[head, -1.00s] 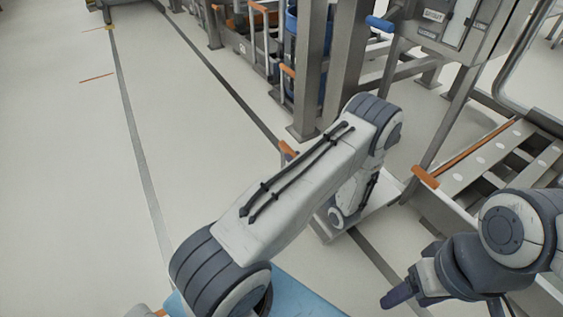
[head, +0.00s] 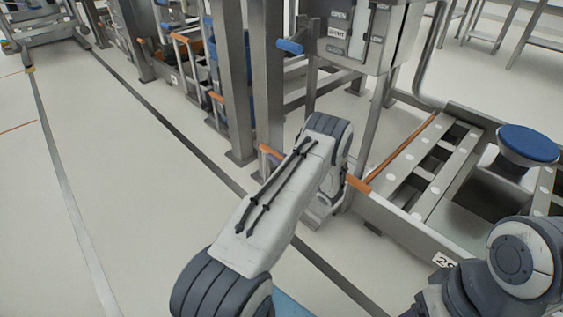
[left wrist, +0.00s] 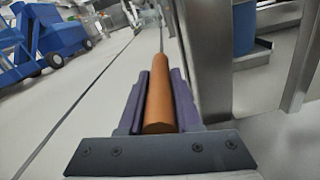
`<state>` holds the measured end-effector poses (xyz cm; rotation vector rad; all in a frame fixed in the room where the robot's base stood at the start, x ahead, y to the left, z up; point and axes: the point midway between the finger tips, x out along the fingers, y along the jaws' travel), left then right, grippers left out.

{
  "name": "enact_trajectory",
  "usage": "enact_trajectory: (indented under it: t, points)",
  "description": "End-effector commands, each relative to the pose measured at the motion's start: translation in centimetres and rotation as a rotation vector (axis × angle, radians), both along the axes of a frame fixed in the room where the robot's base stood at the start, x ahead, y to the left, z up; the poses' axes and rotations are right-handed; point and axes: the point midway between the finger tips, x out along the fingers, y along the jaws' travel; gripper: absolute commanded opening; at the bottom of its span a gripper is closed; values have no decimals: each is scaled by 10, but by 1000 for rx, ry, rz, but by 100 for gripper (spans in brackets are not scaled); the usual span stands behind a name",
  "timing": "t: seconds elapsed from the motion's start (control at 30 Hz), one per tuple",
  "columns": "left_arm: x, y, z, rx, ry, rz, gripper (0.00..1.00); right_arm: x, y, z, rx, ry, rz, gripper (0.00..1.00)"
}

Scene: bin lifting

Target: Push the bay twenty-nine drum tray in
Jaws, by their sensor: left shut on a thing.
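The bay twenty-nine drum tray (head: 400,228) is a grey slotted frame at the right of the head view, with a partly hidden "29" label on its near side.
Racks with orange handles and blue drums line the aisle at upper left. In the left wrist view a blue cart (left wrist: 40,42) stands at upper left. The floor at left is clear.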

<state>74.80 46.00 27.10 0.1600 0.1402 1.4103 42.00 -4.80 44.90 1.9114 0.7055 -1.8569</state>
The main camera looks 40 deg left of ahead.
Motion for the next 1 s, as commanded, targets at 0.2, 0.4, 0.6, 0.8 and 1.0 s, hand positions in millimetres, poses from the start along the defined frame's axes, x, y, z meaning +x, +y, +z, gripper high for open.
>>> enact_trajectory:
  t: [0.2,0.4,0.6,0.8,1.0]
  points:
    - [1,-4,2,4,-1,-2,0,0,0,0,0,0,0,64]
    - [0,-3,1,4,0,-2,62,0,0,0,0,0,0,64]
    - [-2,1,1,3,1,4,62,0,0,0,0,0,0,64]
    - [-3,-5,2,2,2,2,62,0,0,5,0,0,0,64]
    - [-7,-40,5,2,4,-2,62,0,0,26,0,0,0,64]
